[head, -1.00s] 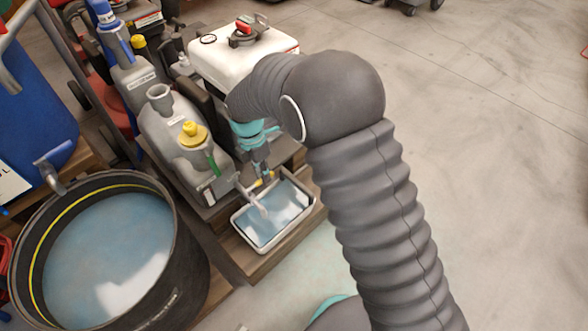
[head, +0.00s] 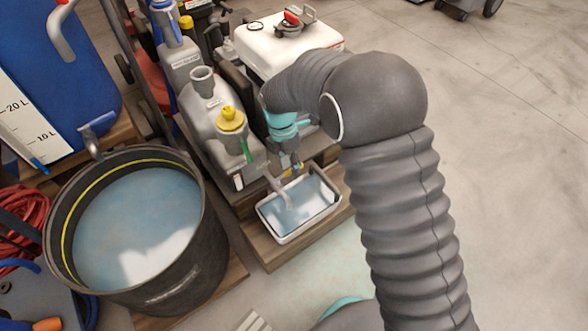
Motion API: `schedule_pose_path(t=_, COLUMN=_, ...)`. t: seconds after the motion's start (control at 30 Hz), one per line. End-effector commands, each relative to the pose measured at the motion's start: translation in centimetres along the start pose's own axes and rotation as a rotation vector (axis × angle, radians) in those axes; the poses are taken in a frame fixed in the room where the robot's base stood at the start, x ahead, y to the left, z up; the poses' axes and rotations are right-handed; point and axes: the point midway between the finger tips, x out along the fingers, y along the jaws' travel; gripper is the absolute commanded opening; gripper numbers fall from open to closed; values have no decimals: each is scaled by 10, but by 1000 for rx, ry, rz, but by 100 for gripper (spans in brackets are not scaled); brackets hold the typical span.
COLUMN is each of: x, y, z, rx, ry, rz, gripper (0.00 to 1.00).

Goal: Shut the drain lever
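A grey drain spout (head: 277,186) comes out low at the front of the grey tank and reaches over a white-rimmed tray (head: 327,213) of bluish liquid. My gripper (head: 293,168) points down beside the spout, above the tray's back edge. Small yellow pieces show at its fingertips; I cannot tell whether they are the drain lever or part of the gripper. No lever can be clearly made out. The fingers are too small and partly covered to tell whether they are open or shut, or touching anything.
The grey tank with a yellow cap (head: 230,118) stands left of my gripper, and a white tank (head: 270,48) stands behind it. A large black tub (head: 205,235) of bluish liquid is at the left. A blue container (head: 95,60) stands behind the tub. Open floor lies at the right.

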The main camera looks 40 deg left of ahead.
Motion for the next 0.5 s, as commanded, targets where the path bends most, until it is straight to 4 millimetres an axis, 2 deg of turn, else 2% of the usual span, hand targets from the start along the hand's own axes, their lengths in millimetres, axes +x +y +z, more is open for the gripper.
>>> schedule_pose_path(t=0.17, x=-4, y=-1, z=3, rx=5, ry=-1, rz=2, gripper=41)
schedule_pose_path(t=0.27, x=-15, y=0, z=3, rx=5, ry=-1, rz=4, gripper=41)
schedule_pose_path(t=0.5, x=-61, y=0, z=0, rx=2, ry=-1, rz=5, gripper=41)
